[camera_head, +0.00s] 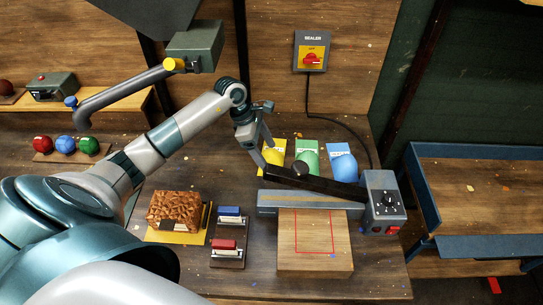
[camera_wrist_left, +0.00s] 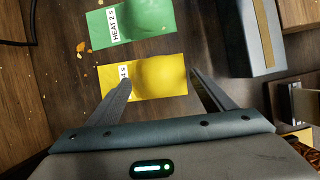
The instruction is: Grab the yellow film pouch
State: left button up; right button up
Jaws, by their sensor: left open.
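The yellow film pouch (camera_head: 274,156) lies flat on the bench at the left end of a row of three, with a rounded bulge in it. It also shows in the left wrist view (camera_wrist_left: 158,76), with a white label partly hidden by a finger. My left gripper (camera_head: 262,152) is at the pouch, coming from above and behind. In the wrist view my left gripper (camera_wrist_left: 159,78) is open, its fingers to either side of the bulge, with nothing held. The left finger overlaps the label end; whether the fingers touch the pouch I cannot tell. My right gripper is out of view.
A green pouch (camera_head: 307,160) and a blue pouch (camera_head: 341,164) lie to the right. The sealer's dark arm (camera_head: 315,186) and grey bar (camera_head: 300,201) stand just in front. A sealer box (camera_head: 312,50) with a cable hangs on the wall. A blue-rimmed tray (camera_head: 480,152) is at right.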

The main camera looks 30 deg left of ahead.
pick_arm(q)
jog(key=shift+x, duration=0.95)
jog(key=c, duration=1.3)
